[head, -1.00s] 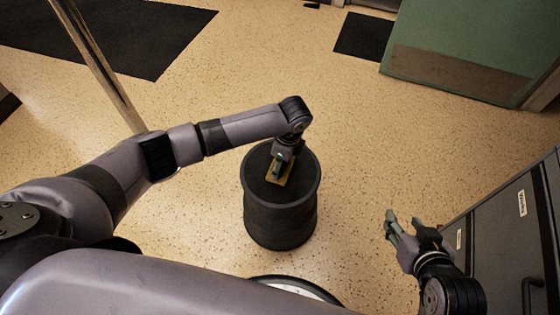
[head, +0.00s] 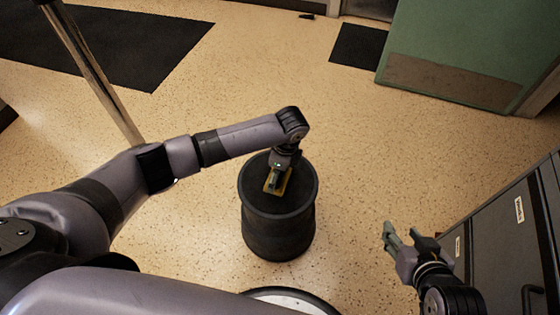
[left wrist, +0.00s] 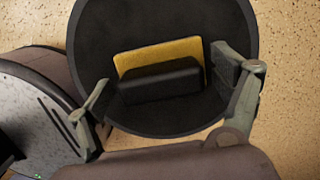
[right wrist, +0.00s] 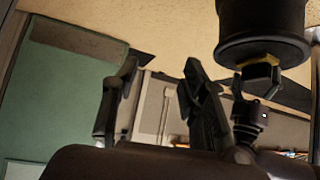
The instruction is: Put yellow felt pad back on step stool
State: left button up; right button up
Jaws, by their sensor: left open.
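The step stool (head: 255,215) is a dark round drum standing on the floor, in the middle of the head view. Its round top (left wrist: 100,30) fills the middle of the left wrist view. The yellow felt pad (left wrist: 165,52) is at the stool top, with a dark block on its face; it also shows in the right wrist view (right wrist: 258,76). My left gripper (head: 277,182) points down at the stool top. Its fingers (left wrist: 160,88) are open on either side of the pad, with gaps. My right gripper (head: 402,236) is open and empty, right of the stool.
A grey cabinet (head: 505,240) stands at the right, close to my right arm. A metal pole (head: 95,75) rises at the left. A green door (head: 455,45) and dark mats (head: 120,40) are farther back. The floor around the stool is clear.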

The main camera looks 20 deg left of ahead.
aim_at(283, 180)
pick_arm(q)
jog(key=r, duration=0.1)
jog(key=r+p, duration=0.1)
jog(key=r, duration=0.1)
jog(key=d+r+p, duration=0.1)
jog(key=r, duration=0.1)
jog(key=shift+r, duration=0.2)
notch_tip(283, 180, up, 6)
jog(key=p, duration=0.1)
jog(key=shift+d+p, duration=0.3)
jog(key=shift+d, duration=0.15)
pick_arm(e)
jog(key=s+d+f+g+h, duration=0.1)
jog(key=s+g, duration=0.4)
jog(key=s, duration=0.5)
jog(key=shift+d+f+g, duration=0.3)
jog(key=shift+d+f, duration=0.3)
jog(key=shift+d, duration=0.5)
